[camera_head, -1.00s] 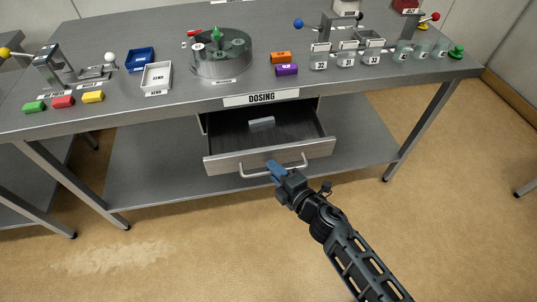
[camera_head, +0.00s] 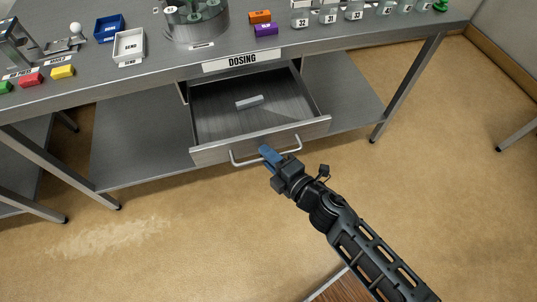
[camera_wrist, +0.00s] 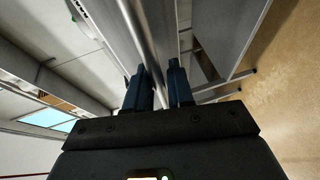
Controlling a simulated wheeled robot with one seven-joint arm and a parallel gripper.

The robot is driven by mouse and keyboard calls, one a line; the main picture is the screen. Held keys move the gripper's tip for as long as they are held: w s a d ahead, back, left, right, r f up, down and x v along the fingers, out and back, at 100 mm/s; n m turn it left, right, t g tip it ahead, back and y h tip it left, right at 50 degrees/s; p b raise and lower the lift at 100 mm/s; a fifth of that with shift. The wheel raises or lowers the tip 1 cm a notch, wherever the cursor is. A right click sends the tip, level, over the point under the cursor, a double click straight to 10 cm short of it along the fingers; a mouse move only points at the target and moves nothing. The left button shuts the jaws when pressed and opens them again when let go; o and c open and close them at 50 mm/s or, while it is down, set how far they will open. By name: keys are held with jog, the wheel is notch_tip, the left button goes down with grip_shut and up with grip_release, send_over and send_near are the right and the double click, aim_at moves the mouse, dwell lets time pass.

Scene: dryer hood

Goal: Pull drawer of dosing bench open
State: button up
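The grey dosing bench (camera_head: 150,85) carries a DOSING label on its front edge. Its drawer (camera_head: 220,118) stands well out from under the bench top, with its dark inside showing. A small pale block (camera_head: 249,102) lies inside the drawer. The drawer front has a silver bar handle (camera_head: 240,162). My gripper (camera_head: 268,154) is at the middle of this handle, its blue fingers on the bar. In the wrist view, the handle bar (camera_wrist: 140,35) runs between the two fingers of my gripper (camera_wrist: 160,85), which look closed around it.
On the bench top stand a white tray (camera_head: 129,45), a blue tray (camera_head: 109,28), a round grey fixture (camera_head: 197,22), coloured blocks and several jars. A lower shelf (camera_head: 140,150) runs beneath. The tan floor (camera_head: 180,240) in front of the drawer is clear apart from my arm.

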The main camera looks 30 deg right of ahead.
jog(key=shift+o, duration=1.2)
jog(key=s+r, duration=0.1)
jog(key=s, duration=0.6)
jog(key=shift+s+d+r+b, duration=0.25)
jog(key=shift+s+d+b, duration=0.05)
jog(key=shift+d+b, duration=0.05)
jog(key=s+r+m+g+h, duration=0.1)
jog(key=s+r+m, duration=1.7)
jog(key=s, duration=0.5)
jog(key=shift+s+a+r, duration=0.2)
jog(key=shift+a+r, duration=0.05)
jog(key=shift+r, duration=0.45)
